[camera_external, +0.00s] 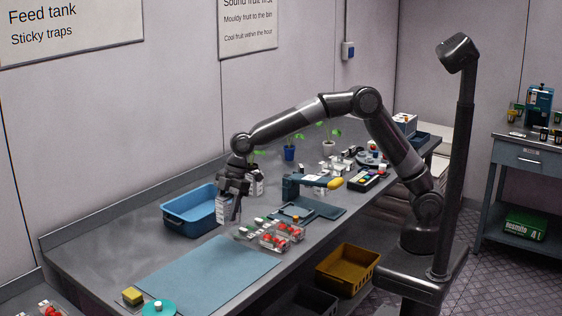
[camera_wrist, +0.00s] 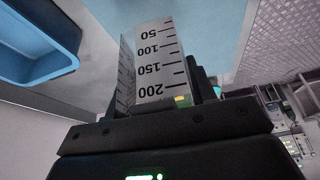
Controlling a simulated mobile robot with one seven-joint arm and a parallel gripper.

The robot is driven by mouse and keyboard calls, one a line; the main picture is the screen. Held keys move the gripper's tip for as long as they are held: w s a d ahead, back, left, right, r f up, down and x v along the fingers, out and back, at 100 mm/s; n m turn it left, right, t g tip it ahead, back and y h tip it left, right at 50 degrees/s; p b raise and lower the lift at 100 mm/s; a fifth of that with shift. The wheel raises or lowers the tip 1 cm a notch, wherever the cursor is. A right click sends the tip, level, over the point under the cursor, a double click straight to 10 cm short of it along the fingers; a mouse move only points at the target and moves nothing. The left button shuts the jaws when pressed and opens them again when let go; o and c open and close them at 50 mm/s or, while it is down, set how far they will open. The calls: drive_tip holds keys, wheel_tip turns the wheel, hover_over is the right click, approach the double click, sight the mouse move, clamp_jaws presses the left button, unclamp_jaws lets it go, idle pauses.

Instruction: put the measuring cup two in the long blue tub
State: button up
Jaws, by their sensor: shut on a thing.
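The measuring cup (camera_external: 226,209) is a white, box-like vessel with dark graduation marks. In the wrist view the cup (camera_wrist: 158,62) shows 50, 100, 150 and 200 between my fingers. My gripper (camera_external: 235,200) is shut on it and holds it just right of the long blue tub (camera_external: 176,220). I cannot tell how high the cup is above the bench. The tub's visible inside looks empty; in the wrist view the tub (camera_wrist: 62,66) is at the upper left, apart from the cup. A similar marked white vessel (camera_external: 256,184) stands behind my gripper.
Clear punnets with red berries (camera_external: 283,235) stand right of the cup. A blue mat (camera_external: 205,275) lies in front, with a yellow sponge (camera_external: 132,296) near its left corner. Dark blue equipment (camera_external: 315,208) and potted seedlings (camera_external: 290,152) are farther back. Bench left of the mat is bare.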

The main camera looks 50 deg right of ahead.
drive_tip(key=w+d+m+t+h, duration=0.1)
drive_tip(key=w+d+m+t, duration=0.2)
drive_tip(key=w+d+m, duration=1)
drive_tip(key=shift+w+d+f+n, duration=0.75)
drive_tip(key=shift+w+f, duration=0.5)
drive_tip(key=shift+f, duration=0.5)
drive_tip(key=shift+w+d+f+n, duration=0.55)
drive_tip(key=shift+w+f+n, duration=0.5)
drive_tip(key=shift+f, duration=0.75)
drive_tip(key=shift+w+d+f+n, duration=0.7)
drive_tip(key=shift+w+f, duration=0.7)
drive_tip(key=shift+f, duration=0.35)
drive_tip(key=shift+f, duration=0.15)
drive_tip(key=o, duration=1)
drive_tip(key=shift+c, duration=0.2)
